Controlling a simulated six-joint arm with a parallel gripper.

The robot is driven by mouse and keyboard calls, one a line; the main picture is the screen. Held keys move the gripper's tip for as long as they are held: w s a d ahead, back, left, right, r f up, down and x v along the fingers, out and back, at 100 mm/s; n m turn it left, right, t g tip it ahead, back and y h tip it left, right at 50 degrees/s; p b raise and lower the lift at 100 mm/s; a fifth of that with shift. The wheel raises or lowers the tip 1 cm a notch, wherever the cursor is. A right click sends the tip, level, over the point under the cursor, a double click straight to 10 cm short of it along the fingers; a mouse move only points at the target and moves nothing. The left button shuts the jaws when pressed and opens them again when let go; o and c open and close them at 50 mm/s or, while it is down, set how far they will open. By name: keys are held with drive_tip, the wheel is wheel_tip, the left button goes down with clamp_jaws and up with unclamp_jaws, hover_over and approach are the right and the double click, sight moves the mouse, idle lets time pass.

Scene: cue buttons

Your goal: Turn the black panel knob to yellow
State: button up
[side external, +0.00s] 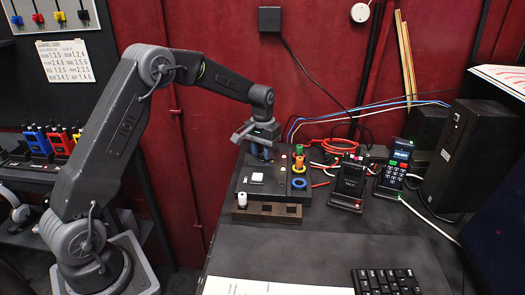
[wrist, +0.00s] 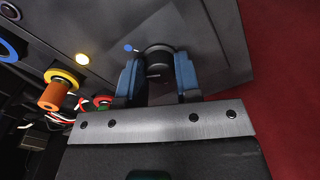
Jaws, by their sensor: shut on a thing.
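The black panel knob (wrist: 158,58) stands on the dark panel (wrist: 215,35) near the top middle of the wrist view. My gripper (wrist: 157,78) has its two blue fingers on either side of the knob and is shut on it. A small blue mark (wrist: 128,48) shows just left of the knob. No yellow mark shows beside the knob; part of its surround is hidden by the fingers. In the side view my gripper (side external: 261,150) points down at the back left of the panel (side external: 245,185) and hides the knob.
On the panel, a lit pale yellow button (wrist: 82,59), a yellow ring (wrist: 72,76) with an orange peg (wrist: 54,96) and a blue ring (wrist: 6,50) lie left of my gripper. A keyboard (side external: 388,281) lies in front.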

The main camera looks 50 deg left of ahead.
drive_tip(key=shift+r+n, duration=0.1)
drive_tip(key=shift+n, duration=0.5)
drive_tip(key=o, duration=0.9)
drive_tip(key=shift+o, duration=0.2)
wheel_tip(320, 180, up, 14)
idle(0.4)
drive_tip(key=s+d+r+m+t, duration=0.1)
drive_tip(key=s+d+r+t, duration=0.1)
drive_tip(key=s+d+r, duration=0.4)
drive_tip(key=s+d+f+m+t, duration=0.1)
drive_tip(key=s+d, duration=0.2)
drive_tip(key=s, duration=0.5)
drive_tip(key=s+d+f+m+t, duration=0.1)
drive_tip(key=s+d+f, duration=0.1)
drive_tip(key=s, duration=0.6)
drive_tip(key=s+d+f+m+t, duration=0.1)
drive_tip(key=s+d+m, duration=0.1)
drive_tip(key=s, duration=0.6)
drive_tip(key=shift+d+f+t, duration=0.25)
drive_tip(key=shift+d+t, duration=0.05)
drive_tip(key=shift+d, duration=0.5)
